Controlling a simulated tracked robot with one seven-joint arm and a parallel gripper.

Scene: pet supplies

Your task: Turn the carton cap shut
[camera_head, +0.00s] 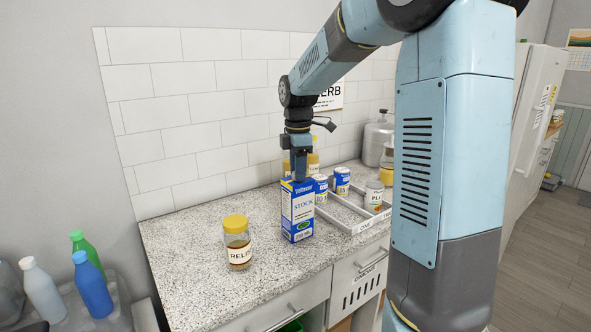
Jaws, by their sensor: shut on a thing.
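My gripper (300,176) points straight down at the top of the carton. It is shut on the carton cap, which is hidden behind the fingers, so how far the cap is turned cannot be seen.
A relish jar with a yellow lid (237,243) stands left of the carton on the counter (190,257). Right of the carton is a grey divided tray (345,222), with blue cans (342,181) and a labelled jar (374,194) around it. The counter's left part is clear.

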